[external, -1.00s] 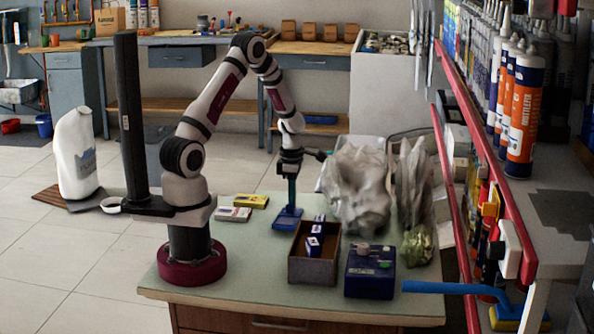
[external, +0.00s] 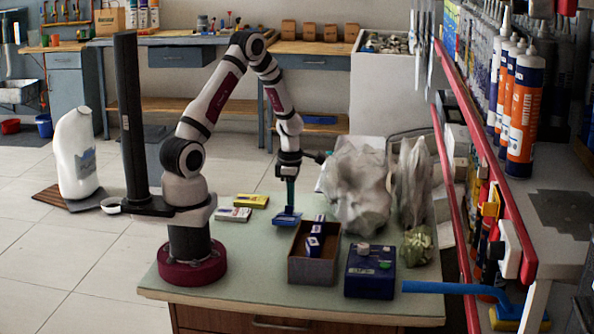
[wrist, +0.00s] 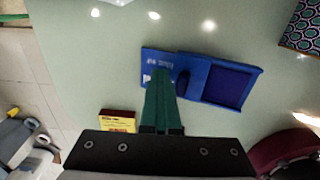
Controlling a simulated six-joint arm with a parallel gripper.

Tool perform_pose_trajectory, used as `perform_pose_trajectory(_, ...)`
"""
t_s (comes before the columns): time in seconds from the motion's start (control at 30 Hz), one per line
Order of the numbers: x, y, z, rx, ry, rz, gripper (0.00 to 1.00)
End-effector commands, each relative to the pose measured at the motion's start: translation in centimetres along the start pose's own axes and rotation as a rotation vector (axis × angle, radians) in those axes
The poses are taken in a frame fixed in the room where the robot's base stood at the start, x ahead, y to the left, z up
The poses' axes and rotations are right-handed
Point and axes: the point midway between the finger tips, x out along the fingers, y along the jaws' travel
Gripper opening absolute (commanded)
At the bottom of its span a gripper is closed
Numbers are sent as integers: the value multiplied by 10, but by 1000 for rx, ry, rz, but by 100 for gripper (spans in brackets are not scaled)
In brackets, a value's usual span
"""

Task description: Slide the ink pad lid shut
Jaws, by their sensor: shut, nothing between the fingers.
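The blue ink pad (wrist: 202,78) lies flat on the pale green tabletop. In the wrist view its lid (wrist: 157,62), with white print, is on the left, and the dark inked surface (wrist: 227,86) shows uncovered on the right. A dark blue upright knob (wrist: 183,82) stands between them. My gripper (wrist: 160,76) is shut and empty, its green fingers over the lid just left of the knob. I cannot tell whether they touch it. In the external view my gripper (external: 290,207) points down at the ink pad (external: 287,219).
A brown open box (external: 313,269) with small blue items and a dark blue box (external: 370,275) stand in front. Crumpled bags (external: 357,190) are close on the right. A yellow box (external: 252,201) and a pale box (external: 233,214) lie left. Bare tabletop surrounds the ink pad.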

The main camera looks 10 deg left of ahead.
Motion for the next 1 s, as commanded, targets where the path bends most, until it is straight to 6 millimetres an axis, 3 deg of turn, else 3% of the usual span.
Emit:
perform_pose_trajectory(0.1, 4, -11, -2, 1, 8, -17, 0)
perform_pose_trajectory(1.0, 4, -43, -1, -1, 7, -16, 0)
